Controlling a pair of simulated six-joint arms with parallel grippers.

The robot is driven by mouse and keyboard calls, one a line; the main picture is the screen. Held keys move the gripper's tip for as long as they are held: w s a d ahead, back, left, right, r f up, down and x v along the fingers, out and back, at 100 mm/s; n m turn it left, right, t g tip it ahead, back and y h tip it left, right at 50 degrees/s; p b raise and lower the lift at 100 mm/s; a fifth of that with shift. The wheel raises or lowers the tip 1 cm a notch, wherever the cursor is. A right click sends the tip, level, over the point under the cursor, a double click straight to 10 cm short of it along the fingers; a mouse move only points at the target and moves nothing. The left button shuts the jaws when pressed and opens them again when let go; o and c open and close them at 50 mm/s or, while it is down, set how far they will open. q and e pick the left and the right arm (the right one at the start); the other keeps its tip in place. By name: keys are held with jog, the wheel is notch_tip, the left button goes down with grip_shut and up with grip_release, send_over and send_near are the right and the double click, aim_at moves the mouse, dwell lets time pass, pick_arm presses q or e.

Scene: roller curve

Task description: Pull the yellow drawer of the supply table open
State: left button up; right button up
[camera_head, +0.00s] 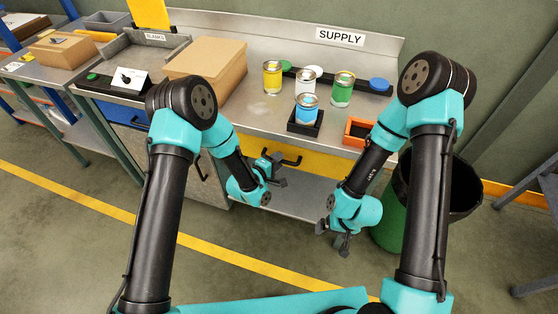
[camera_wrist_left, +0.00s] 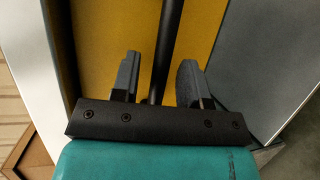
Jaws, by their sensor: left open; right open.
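The yellow drawer (camera_head: 325,167) is under the supply table's top, its front in line with the table edge and seemingly shut. Its black bar handle (camera_head: 292,161) sticks out from the front. My left gripper (camera_head: 277,171) is at the handle's left part. In the left wrist view the open fingers of my left gripper (camera_wrist_left: 157,80) stand on either side of the dark handle bar (camera_wrist_left: 170,40), with gaps visible. The yellow drawer front (camera_wrist_left: 110,30) lies behind. My right gripper (camera_head: 344,244) hangs open and empty, below and right of the drawer.
Paint cans, including a yellow one (camera_head: 272,77) and a blue one (camera_head: 307,106), stand on the supply table (camera_head: 225,112). An orange tray (camera_head: 358,132) sits near the front edge. A green bin (camera_head: 388,233) is right of my right gripper. A lower shelf (camera_head: 305,193) lies under the drawer.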

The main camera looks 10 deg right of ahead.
pick_arm(q)
jog(key=shift+w+d+f, duration=0.15)
jog(key=shift+w+d, duration=0.25)
jog(key=shift+d, duration=0.05)
grip_shut()
dwell(0.3)
